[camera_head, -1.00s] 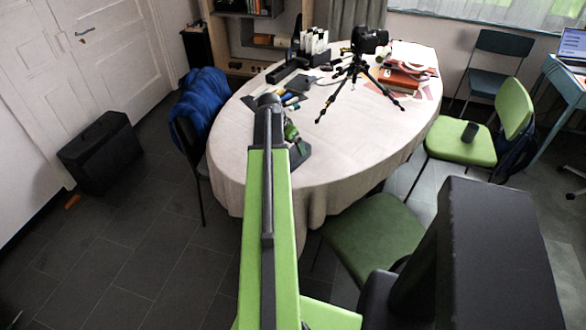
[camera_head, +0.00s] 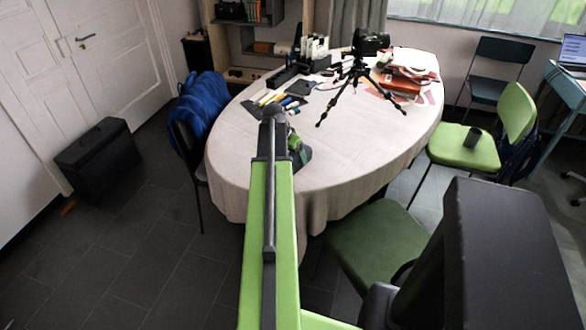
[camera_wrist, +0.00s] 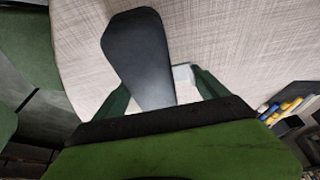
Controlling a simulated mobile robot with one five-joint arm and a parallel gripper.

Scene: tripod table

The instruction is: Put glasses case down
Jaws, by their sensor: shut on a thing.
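The glasses case (camera_wrist: 140,55) is a dark grey, smooth, rounded long shape in the wrist view. My gripper (camera_wrist: 160,79) is shut on it, with one dark green finger on each side. The case sticks out past the fingertips, over the pale table cloth. I cannot tell whether its far end touches the cloth. In the head view my gripper (camera_head: 298,150) is at the near left part of the oval table (camera_head: 345,150), partly behind my arm. A dark shape beside it there is too small to make out surely.
A camera tripod (camera_head: 353,84) stands mid-table. Books (camera_head: 399,80) lie behind it to the right. Several pens (camera_head: 285,101) and a dark flat item (camera_head: 301,88) lie beyond my gripper. The cloth right of my gripper is bare. A blue-draped chair (camera_head: 203,105) stands at left.

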